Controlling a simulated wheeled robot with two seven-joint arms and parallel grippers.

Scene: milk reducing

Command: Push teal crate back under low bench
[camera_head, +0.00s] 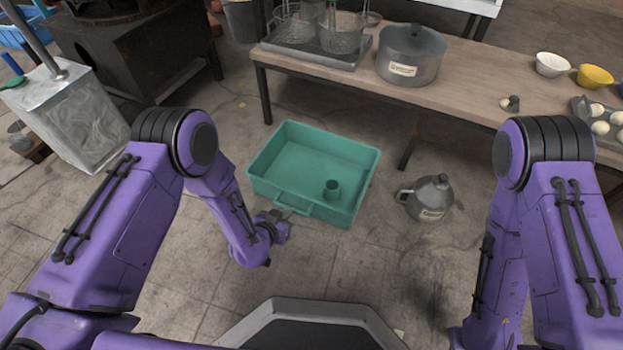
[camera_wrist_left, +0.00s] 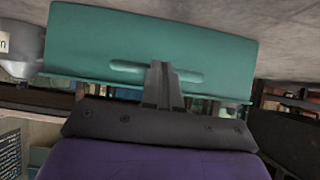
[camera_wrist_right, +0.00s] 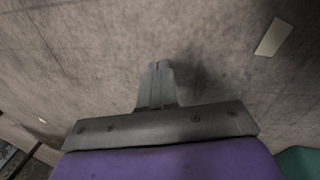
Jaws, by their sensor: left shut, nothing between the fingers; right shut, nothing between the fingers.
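My left gripper (camera_head: 284,216) is shut and empty at the crate's near wall by the handle. In the left wrist view the shut fingers (camera_wrist_left: 162,75) are in front of the crate's handle wall (camera_wrist_left: 200,45); I cannot tell whether they touch. My right gripper (camera_wrist_right: 157,75) is shut and empty over bare floor.
A grey jug (camera_head: 430,198) stands on the floor right of the crate, near a bench leg (camera_head: 408,148). A metal canister (camera_head: 70,120) stands at the left. A large lidded pot (camera_head: 411,55) and wire baskets (camera_head: 340,35) sit on the bench. Floor left of the crate is clear.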

